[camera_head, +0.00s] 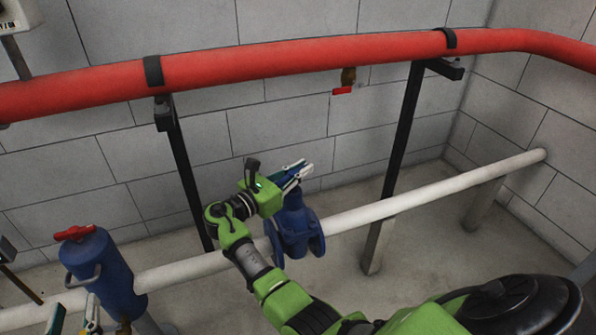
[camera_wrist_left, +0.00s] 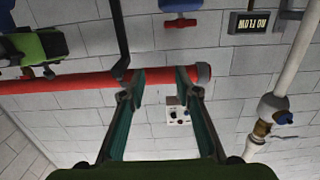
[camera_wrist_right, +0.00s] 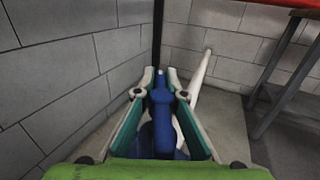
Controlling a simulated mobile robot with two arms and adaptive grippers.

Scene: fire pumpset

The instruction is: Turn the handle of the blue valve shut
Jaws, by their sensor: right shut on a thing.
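The blue valve (camera_head: 296,232) sits in the white pipe in the middle of the head view. My right gripper (camera_head: 302,172) is over its top, and the fingers cover much of its upper part. In the right wrist view the blue handle (camera_wrist_right: 161,100) stands between the two fingertips (camera_wrist_right: 160,76), and my right gripper is shut on it. The handle's exact angle is hard to tell. My left gripper (camera_head: 74,316) shows only in part at the lower left of the head view. In the left wrist view its fingers (camera_wrist_left: 160,78) are apart with nothing between them.
A thick red pipe (camera_head: 270,60) runs above on black posts. A small red-handled valve (camera_head: 345,86) hangs under it. The white pipe (camera_head: 430,190) runs to the right wall. A blue cylinder (camera_head: 100,268) with a red handle (camera_head: 74,233) stands at the left, near my left gripper.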

